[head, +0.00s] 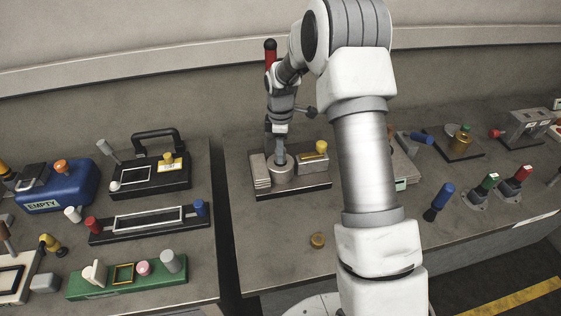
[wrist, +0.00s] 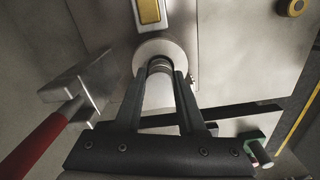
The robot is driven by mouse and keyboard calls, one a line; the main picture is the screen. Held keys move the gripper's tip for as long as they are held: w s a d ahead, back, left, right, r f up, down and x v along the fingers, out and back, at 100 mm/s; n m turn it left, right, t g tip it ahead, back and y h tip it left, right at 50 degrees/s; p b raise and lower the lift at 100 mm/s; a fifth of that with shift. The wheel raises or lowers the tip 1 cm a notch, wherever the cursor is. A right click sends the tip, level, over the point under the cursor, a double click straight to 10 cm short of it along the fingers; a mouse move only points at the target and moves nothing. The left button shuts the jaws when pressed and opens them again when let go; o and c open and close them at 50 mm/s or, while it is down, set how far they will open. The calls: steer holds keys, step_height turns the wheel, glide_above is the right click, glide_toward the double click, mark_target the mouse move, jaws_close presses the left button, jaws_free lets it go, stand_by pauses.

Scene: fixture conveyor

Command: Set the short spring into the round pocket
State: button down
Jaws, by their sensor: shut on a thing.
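The round pocket is a pale grey round block (head: 283,175) on the black-based fixture (head: 315,189). In the wrist view its round rim (wrist: 140,53) lies around the fingertips. My gripper (head: 281,156) points down over this block. In the wrist view my gripper (wrist: 164,74) is shut on a small dark, ringed piece, the short spring (wrist: 159,66), at the mouth of the pocket. The fingers cover its sides. I cannot tell how deep it sits in the pocket.
A brass disc (head: 317,240) lies on the bare front bench.

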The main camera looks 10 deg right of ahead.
steer(key=shift+f, duration=0.1)
steer(key=shift+f+b, duration=0.6)
steer(key=shift+f, duration=0.15)
steer(key=shift+c, duration=2.1)
jaws_free()
